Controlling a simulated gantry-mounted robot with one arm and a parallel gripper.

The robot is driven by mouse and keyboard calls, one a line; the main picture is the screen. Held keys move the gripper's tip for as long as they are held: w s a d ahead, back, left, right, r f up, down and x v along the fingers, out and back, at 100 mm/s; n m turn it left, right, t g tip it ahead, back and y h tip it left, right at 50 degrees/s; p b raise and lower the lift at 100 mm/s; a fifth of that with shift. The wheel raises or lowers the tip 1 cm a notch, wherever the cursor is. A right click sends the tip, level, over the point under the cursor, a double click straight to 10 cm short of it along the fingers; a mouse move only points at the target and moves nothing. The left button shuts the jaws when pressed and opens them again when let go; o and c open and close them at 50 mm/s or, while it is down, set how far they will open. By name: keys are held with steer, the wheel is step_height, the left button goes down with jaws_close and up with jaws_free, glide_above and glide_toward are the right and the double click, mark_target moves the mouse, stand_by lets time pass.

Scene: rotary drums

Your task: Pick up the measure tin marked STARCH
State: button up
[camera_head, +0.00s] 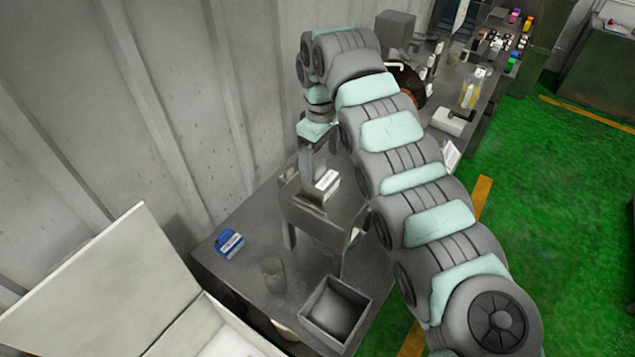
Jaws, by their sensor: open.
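No lettering is clear enough to read, so I cannot tell which item is the STARCH tin. A blue tin (229,243) with a white label lies on the near grey table at the left. A plain grey-brown cylinder (273,275) stands to its right, nearer the camera. My gripper (318,257) is over the table, fingers pointing down, right of both. It is open, and nothing shows between its fingers. A small white-labelled item (328,183) shows by the gripper body; I cannot tell whether it stands behind. A blue-and-white item (354,237) is partly hidden beside the right finger.
A grey open box (336,312) stands at the table's front edge. A white open-lidded chest (110,290) is at the lower left. A corrugated wall (200,100) borders the left. Bottles (472,88) and a white box (453,121) crowd the far table. My arm hides its middle.

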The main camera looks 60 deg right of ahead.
mark_target(320, 176)
step_height(320, 176, down, 8)
steer(key=p, duration=0.3)
steer(key=shift+w, duration=0.1)
steer(key=shift+c, duration=0.4)
jaws_close()
stand_by(0.6)
